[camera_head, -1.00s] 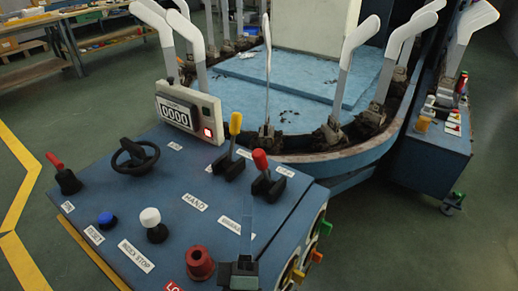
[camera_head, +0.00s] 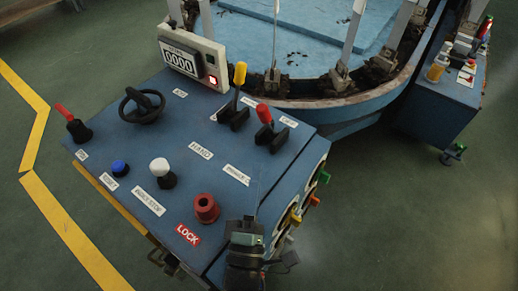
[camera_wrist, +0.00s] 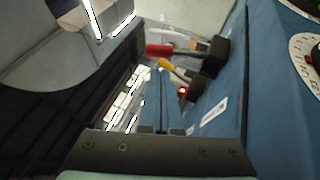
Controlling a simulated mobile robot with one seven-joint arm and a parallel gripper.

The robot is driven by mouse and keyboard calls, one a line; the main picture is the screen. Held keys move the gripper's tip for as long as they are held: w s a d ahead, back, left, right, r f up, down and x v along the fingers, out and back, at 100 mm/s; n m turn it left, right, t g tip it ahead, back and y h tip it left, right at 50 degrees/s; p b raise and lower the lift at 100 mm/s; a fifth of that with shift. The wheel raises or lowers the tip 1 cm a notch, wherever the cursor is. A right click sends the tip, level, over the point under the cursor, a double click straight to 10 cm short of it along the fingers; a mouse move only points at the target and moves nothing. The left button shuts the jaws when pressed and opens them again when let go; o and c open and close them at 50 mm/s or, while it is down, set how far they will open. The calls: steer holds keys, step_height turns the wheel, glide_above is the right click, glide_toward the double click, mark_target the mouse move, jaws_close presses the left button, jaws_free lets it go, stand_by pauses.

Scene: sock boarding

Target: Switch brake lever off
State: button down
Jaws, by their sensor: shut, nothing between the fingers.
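A blue control panel (camera_head: 190,130) carries several levers, and I cannot read which label marks the brake lever. A red-handled lever (camera_head: 263,114) and a yellow-handled lever (camera_head: 239,74) stand side by side near its far right edge. Another red-handled lever (camera_head: 65,112) is at the far left. My gripper (camera_head: 257,190) is shut and empty by the panel's near right edge, apart from the levers. In the wrist view, the red handle (camera_wrist: 159,50) and yellow handle (camera_wrist: 166,64) lie beyond my closed fingers (camera_wrist: 163,78).
A black handwheel (camera_head: 142,106), white knob (camera_head: 160,168), blue button (camera_head: 120,168) and red knob (camera_head: 206,207) also stand on the panel. A counter box (camera_head: 193,58) is at its back. The boarding machine (camera_head: 330,102) lies behind. Green floor (camera_head: 400,220) is open at right.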

mark_target(266, 116)
steer(key=x, duration=0.9)
steer(key=shift+w, duration=0.2)
steer(key=shift+r, duration=0.15)
steer(key=r+p, duration=0.1)
steer(key=p, duration=0.2)
steer(key=g+p, duration=0.1)
steer(key=p, duration=0.2)
steer(key=shift+w+d+r+m, duration=0.25)
steer(key=shift+w+r+m, duration=0.1)
steer(key=shift+w+m, duration=0.05)
steer(key=w+d+r+m+g+y+p, duration=0.1)
steer(key=w+d+m+g+p, duration=0.2)
steer(key=p, duration=1.8)
steer(key=w+d+g, duration=0.1)
steer(key=w+g, duration=0.1)
steer(key=g, duration=0.1)
steer(key=shift+w+d+g, duration=0.15)
steer(key=shift+w+g, duration=0.15)
steer(key=shift+w, duration=0.05)
steer(key=shift+r+p, duration=0.1)
steer(key=shift+p, duration=0.2)
